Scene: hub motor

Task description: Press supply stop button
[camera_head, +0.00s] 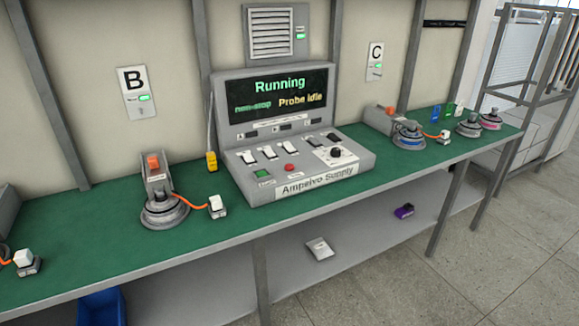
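The Ampelvo Supply console (292,135) stands at the back middle of the green-topped bench. Its screen (278,98) reads "Running", "non-stop" and "Probe Idle". On its sloped panel a red round button (289,167) sits right of a green square button (263,174); their small labels are too small to read. Several white rocker switches (270,152) line up above them, and a black knob (336,152) is at the right. Neither of my grippers shows in the head view.
A hub motor (164,212) with an orange-wired connector (217,206) stands left of the console. More motors (408,138) stand at the right. A blue bin (101,308) is below.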

